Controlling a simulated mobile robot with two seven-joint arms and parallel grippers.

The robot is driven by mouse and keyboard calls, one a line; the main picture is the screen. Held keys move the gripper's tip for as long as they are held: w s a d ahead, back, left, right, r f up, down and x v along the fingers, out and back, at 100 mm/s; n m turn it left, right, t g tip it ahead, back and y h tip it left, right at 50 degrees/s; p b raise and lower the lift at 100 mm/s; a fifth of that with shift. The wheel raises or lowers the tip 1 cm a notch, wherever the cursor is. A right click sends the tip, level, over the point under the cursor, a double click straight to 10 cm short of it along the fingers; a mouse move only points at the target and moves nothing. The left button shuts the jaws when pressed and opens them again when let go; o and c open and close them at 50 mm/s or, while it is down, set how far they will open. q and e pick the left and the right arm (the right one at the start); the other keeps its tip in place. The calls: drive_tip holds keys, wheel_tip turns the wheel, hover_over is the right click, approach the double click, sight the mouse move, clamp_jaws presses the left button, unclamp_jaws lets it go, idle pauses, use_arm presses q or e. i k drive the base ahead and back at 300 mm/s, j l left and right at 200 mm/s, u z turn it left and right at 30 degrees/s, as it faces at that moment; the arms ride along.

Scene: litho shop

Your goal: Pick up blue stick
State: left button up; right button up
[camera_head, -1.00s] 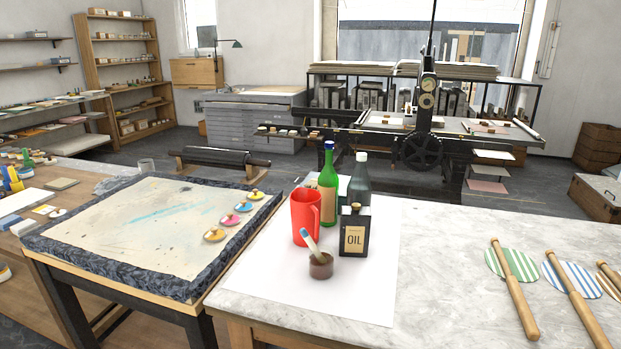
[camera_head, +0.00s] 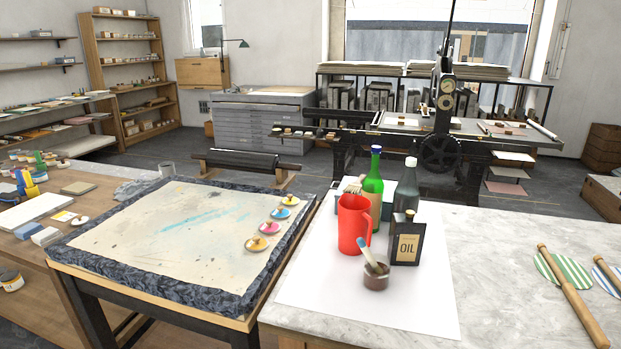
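No thing in view is plainly a whole blue stick. A short pale stick with a blue tip (camera_head: 370,253) leans in a small brown cup (camera_head: 376,279) on the white sheet, at the front of the marble table. At the right edge of the picture lies a wooden-handled stick (camera_head: 610,279) over a blue-and-white striped disc (camera_head: 604,284), partly cut off. A similar wooden stick (camera_head: 572,296) lies over a green-striped disc (camera_head: 547,268) beside it. Neither of my grippers is in view.
A red mug (camera_head: 353,224), green bottle (camera_head: 373,190), dark bottle (camera_head: 406,190) and black oil can (camera_head: 408,240) stand close behind the cup. The marble top (camera_head: 480,250) is clear between them and the wooden sticks. A stone slab (camera_head: 150,235) lies to the left.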

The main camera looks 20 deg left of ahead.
sight(21, 180)
drive_tip(key=j, duration=6.3)
